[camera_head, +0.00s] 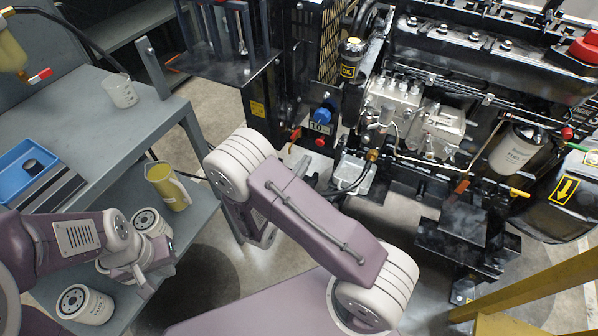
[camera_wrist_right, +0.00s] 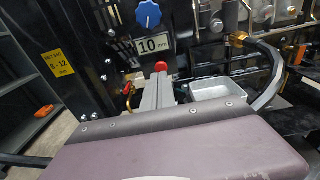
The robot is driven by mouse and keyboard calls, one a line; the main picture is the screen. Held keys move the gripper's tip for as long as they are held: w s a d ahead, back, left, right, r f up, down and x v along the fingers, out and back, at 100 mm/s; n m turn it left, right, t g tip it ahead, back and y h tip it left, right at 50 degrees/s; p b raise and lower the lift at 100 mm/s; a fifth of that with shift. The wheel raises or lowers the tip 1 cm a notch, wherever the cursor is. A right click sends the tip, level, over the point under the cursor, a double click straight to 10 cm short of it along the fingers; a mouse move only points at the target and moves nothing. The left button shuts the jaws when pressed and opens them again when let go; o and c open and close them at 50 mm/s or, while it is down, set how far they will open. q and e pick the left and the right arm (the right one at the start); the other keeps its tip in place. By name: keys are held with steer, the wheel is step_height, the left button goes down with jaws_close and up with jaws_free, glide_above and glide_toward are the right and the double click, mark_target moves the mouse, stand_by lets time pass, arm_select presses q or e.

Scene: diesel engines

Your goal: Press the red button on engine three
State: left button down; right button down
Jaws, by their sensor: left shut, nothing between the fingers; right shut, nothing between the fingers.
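A red button (camera_head: 320,142) sits on the black engine frame below a blue knob (camera_head: 322,115) and a "10" label (camera_head: 319,128). In the right wrist view the red button (camera_wrist_right: 161,66) is straight beyond the tips of my right gripper (camera_wrist_right: 158,82). The gripper is shut and empty, its tips just below the button in the picture; I cannot tell whether they touch. In the head view my right arm mostly hides this gripper. My left gripper (camera_head: 140,278) is shut and empty by the lower shelf at left. No engine number is readable.
The engine block (camera_head: 430,110) fills the right. A grey tray (camera_wrist_right: 215,89) and a bent hose (camera_wrist_right: 272,75) lie right of my right gripper.

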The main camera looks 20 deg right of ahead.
steer(key=v, duration=0.4)
steer(key=shift+s+a+p, duration=0.15)
steer(key=shift+p, duration=0.15)
